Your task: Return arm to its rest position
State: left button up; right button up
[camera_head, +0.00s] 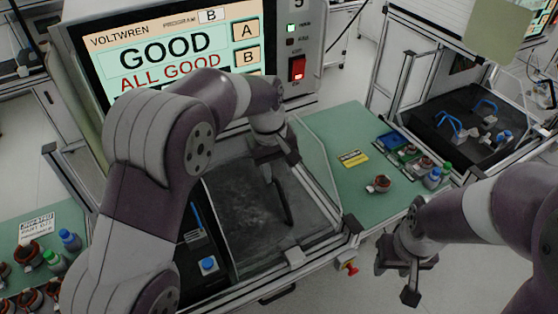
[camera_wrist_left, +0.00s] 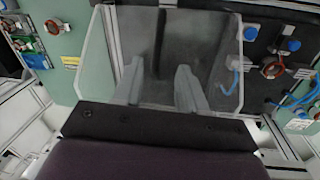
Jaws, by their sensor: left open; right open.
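My left arm reaches in from the left in front of the test machine, and its gripper (camera_head: 276,195) hangs over the dark test bed (camera_head: 240,215). In the left wrist view the two fingers of the left gripper (camera_wrist_left: 160,80) stand apart with nothing between them. A clear panel shows beyond them. My right gripper (camera_head: 396,280) is at the lower right, over the floor beside the green bench, open and empty. The machine's screen (camera_head: 165,48) reads "GOOD" and "ALL GOOD".
A copper-wound stator (camera_head: 378,184) sits on the green bench (camera_head: 335,125), near small bottles and a tray. Another stator (camera_wrist_left: 272,67) lies among blue clips in the left wrist view. More stators and bottles stand at the lower left. A second station (camera_head: 480,120) is at right.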

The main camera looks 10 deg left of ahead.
pick_arm(q)
jog(key=s+a+f+m+b, duration=0.2)
jog(key=s+a+f, duration=0.4)
jog(key=s, duration=0.3)
jog(key=s+a+f+m+y+b, duration=0.1)
jog(key=s+a+f+m+b, duration=0.2)
jog(key=s, duration=0.6)
notch_tip(320, 180, down, 3)
jog(key=a+b, duration=0.2)
jog(key=a, duration=0.1)
jog(key=shift+s+t, duration=0.3)
jog(key=shift+t, duration=0.1)
jog(key=shift+s+r, duration=0.1)
jog(key=shift+s, duration=0.05)
